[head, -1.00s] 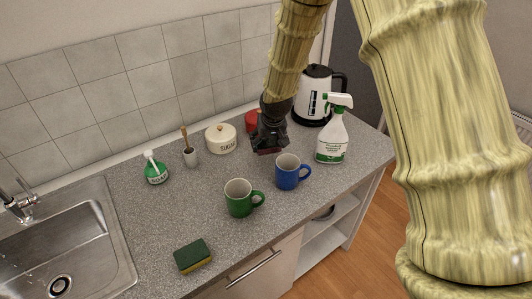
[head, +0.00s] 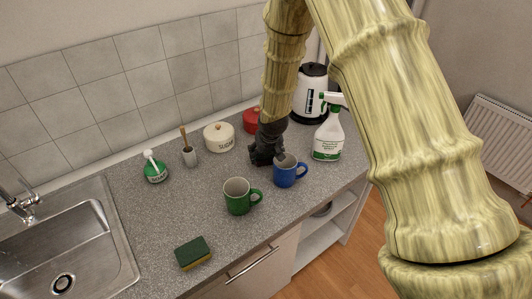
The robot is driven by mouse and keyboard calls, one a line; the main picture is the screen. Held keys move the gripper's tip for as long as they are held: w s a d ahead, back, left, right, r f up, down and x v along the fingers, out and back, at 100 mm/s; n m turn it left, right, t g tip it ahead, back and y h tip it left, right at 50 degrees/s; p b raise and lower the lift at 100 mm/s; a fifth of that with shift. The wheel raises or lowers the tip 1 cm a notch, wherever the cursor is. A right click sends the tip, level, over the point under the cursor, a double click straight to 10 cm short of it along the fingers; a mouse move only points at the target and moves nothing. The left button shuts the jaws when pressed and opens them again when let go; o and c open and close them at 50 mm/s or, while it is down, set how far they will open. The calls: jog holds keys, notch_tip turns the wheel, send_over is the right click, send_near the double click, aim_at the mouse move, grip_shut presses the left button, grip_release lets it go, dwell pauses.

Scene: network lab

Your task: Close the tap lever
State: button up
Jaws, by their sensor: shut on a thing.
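The chrome tap (head: 20,207) stands behind the sink at the far left edge. Its lever is small here, and its position is hard to read. My black gripper (head: 270,161) is far to the right of the tap, low over the worktop. It is shut at the left rim of the blue mug (head: 286,175). Its fingertips overlap the rim in the picture, and the exact grip is hard to see. The mug stands upright on the worktop with its handle to the right.
The sink (head: 122,254) is at left. A green mug (head: 237,197), sponge (head: 192,253), soap bottle (head: 154,168), brush cup (head: 189,156), sugar pot (head: 219,137), red pot (head: 250,120), spray bottle (head: 328,137) and kettle (head: 310,95) stand around.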

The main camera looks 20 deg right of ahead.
jog(key=shift+f, duration=0.15)
jog(key=o, duration=0.9)
